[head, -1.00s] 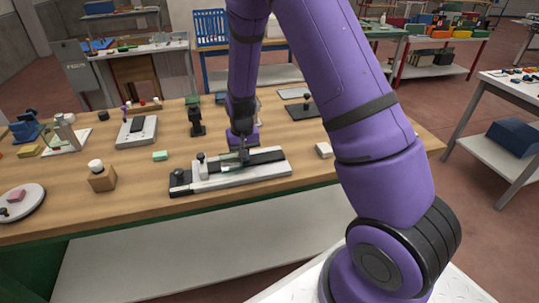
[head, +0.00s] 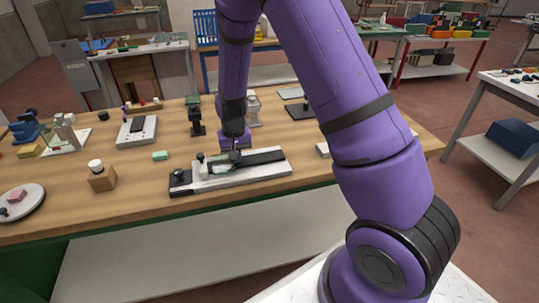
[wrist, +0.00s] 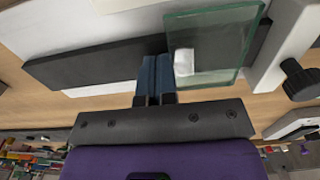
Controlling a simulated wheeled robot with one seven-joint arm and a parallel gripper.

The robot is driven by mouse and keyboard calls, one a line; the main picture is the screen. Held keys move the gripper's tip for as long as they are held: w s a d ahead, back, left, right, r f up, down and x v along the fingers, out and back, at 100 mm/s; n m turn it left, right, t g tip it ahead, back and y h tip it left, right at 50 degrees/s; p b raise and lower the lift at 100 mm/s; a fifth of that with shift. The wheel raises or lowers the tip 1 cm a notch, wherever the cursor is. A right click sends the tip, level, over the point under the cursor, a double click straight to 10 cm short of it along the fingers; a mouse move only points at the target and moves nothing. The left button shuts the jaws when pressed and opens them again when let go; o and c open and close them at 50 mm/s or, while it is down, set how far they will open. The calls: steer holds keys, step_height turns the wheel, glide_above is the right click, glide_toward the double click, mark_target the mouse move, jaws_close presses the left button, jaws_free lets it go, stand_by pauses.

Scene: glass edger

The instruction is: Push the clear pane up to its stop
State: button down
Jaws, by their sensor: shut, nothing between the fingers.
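The clear pane (wrist: 212,28), with green-tinted edges, lies over the dark track (wrist: 100,60) in the wrist view. In the head view the pane (head: 222,167) is small and partly hard to make out on the long fixture (head: 215,184). My gripper (wrist: 155,65) is shut, its blue fingers down at the pane's left edge, close to or touching it. A white upright block (wrist: 287,40) stands just right of the pane, with a narrow strip apparently between them. In the head view my gripper (head: 236,151) is low over the fixture, right of the white block (head: 201,170).
A black knob (wrist: 302,78) sticks out beside the white block. A dark stand (head: 196,118) is behind the fixture. The bench front is clear.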

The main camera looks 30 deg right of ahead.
steer(key=shift+w+a, duration=0.25)
steer(key=shift+a, duration=0.45)
steer(key=shift+r, duration=0.15)
steer(key=shift+s+d+r, duration=0.1)
steer(key=shift+d+r, duration=0.05)
steer(key=shift+r, duration=0.65)
steer(key=shift+d+r, duration=0.2)
steer(key=shift+r, duration=0.55)
steer(key=shift+s+d+r, duration=0.1)
steer(key=shift+d+r, duration=0.05)
steer(key=shift+r, duration=0.65)
steer(key=shift+r, duration=0.2)
steer(key=s+d+r+n+t, duration=0.1)
steer(key=s+r, duration=0.5)
steer(key=r, duration=0.5)
steer(key=s+d+r+n+t, duration=0.1)
steer(key=s+r+t, duration=0.1)
steer(key=s+r, duration=0.65)
steer(key=s+r+t, duration=0.1)
steer(key=s+r, duration=0.4)
steer(key=s, duration=0.3)
steer(key=s+d+r+n+t, duration=0.1)
steer(key=s+r, duration=0.4)
steer(key=s, duration=0.3)
steer(key=shift+s+d+r, duration=0.15)
steer(key=shift+s+r, duration=0.15)
steer(key=shift+r, duration=0.1)
